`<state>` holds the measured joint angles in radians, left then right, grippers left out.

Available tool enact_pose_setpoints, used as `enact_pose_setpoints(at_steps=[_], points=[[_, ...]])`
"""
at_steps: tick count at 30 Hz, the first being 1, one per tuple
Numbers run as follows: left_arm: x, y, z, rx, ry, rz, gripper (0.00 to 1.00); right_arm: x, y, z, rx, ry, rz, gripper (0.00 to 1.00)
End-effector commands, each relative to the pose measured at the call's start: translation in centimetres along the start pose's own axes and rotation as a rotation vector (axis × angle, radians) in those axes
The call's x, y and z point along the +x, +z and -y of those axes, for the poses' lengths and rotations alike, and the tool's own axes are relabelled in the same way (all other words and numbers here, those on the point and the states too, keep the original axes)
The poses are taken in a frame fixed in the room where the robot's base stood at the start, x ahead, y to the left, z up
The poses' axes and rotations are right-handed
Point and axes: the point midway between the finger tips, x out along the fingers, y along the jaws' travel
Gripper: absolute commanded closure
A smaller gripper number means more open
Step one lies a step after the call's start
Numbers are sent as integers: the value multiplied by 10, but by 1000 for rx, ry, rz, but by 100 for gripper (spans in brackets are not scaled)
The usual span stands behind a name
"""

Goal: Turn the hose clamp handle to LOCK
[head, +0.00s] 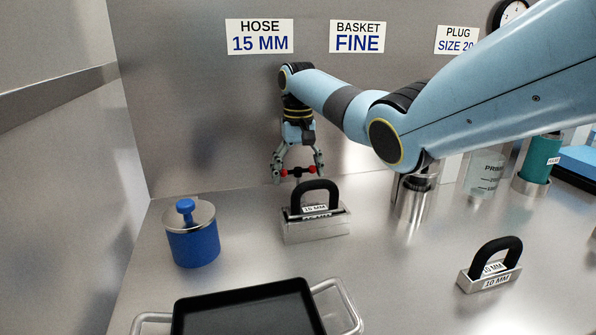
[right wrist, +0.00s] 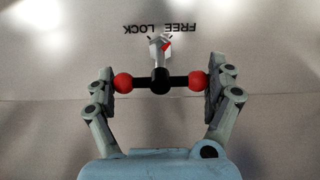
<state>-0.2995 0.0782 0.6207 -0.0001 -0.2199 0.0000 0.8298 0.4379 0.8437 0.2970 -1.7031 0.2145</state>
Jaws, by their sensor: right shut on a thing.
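The hose clamp handle (head: 299,171) is a dark crossbar with red ball ends, at the back of the worktop below the HOSE 15 MM sign. My right gripper (head: 300,172) points down with a finger at each red end. In the right wrist view the gripper (right wrist: 161,83) is shut on the handle, whose black bar (right wrist: 177,81) lies level across the picture. Beyond it are a grey clamp part with a small red mark (right wrist: 167,44) and upside-down FREE and LOCK lettering (right wrist: 139,28). The red mark leans up and right, toward the FREE side. My left gripper is out of view.
A block with a black loop handle (head: 316,229), labelled 15 MM, stands in front of the clamp; a 10 MM one (head: 490,278) is front right. A blue pot (head: 193,247) is left, a black tray (head: 245,312) in front. Metal and glass vessels stand right.

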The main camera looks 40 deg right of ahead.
Motion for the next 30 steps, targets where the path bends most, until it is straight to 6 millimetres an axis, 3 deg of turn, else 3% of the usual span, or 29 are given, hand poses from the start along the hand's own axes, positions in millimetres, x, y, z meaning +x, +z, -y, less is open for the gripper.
enact_pose_setpoints(at_steps=[11, 30], points=[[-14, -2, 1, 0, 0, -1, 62, -3, 0, 1, -111, -1, 1, 45], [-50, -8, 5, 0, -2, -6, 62, -2, 0, 1, -686, -2, 0, 45]])
